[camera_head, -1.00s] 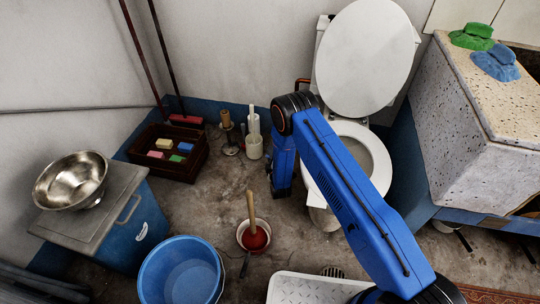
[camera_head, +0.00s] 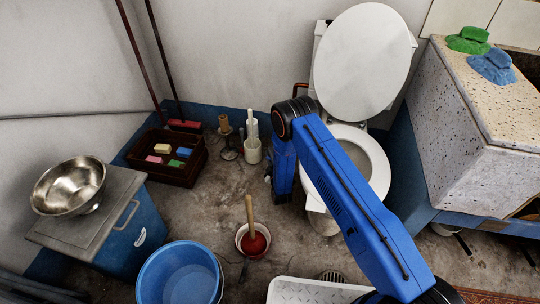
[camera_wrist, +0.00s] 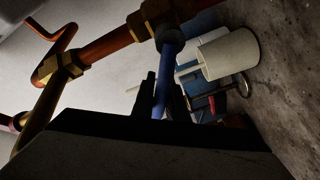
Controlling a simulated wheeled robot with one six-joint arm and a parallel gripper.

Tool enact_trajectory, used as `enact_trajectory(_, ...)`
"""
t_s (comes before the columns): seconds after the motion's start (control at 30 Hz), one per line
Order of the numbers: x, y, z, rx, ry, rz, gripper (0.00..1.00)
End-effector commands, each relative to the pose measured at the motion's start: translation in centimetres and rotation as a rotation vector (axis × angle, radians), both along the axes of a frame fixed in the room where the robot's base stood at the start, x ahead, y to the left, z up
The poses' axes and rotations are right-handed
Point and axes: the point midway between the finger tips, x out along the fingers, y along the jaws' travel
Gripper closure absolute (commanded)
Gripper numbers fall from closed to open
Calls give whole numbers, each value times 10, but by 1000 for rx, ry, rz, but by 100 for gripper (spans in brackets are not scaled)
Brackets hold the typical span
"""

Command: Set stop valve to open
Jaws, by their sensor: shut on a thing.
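The stop valve shows in the wrist view as a brass body (camera_wrist: 160,17) on a copper pipe, with a blue lever (camera_wrist: 168,72) pointing down the picture from it. My gripper (camera_wrist: 162,88) is shut on the blue lever, its two dark fingers on either side of it. The lever lies crosswise to the copper pipe in this view. In the head view my arm hides the gripper and the valve; only a bit of reddish pipe (camera_head: 300,88) shows beside the toilet.
The toilet (camera_head: 375,165) stands close to the right of my arm. A brush holder (camera_head: 252,150), a plunger (camera_head: 252,240), a blue bucket (camera_head: 180,275) and a crate (camera_head: 160,175) with sponges are on the floor. A stone trough (camera_head: 460,140) is at right.

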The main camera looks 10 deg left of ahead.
Motion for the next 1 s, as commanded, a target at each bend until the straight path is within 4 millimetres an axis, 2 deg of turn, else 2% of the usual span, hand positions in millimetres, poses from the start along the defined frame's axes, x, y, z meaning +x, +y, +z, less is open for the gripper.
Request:
enact_trajectory(0.07, -1, -1, -1, -2, 2, 0, 100)
enact_trajectory(0.1, -1, -1, -1, -2, 2, 0, 82)
enact_trajectory(0.17, -1, 0, -1, -2, 2, 0, 68)
enact_trajectory(0.57, -5, -2, -1, -1, 1, 0, 68)
enact_trajectory(0.77, -31, -11, -2, -3, 4, 0, 68)
enact_trajectory(1.0, -77, -28, -5, -4, 5, 0, 68)
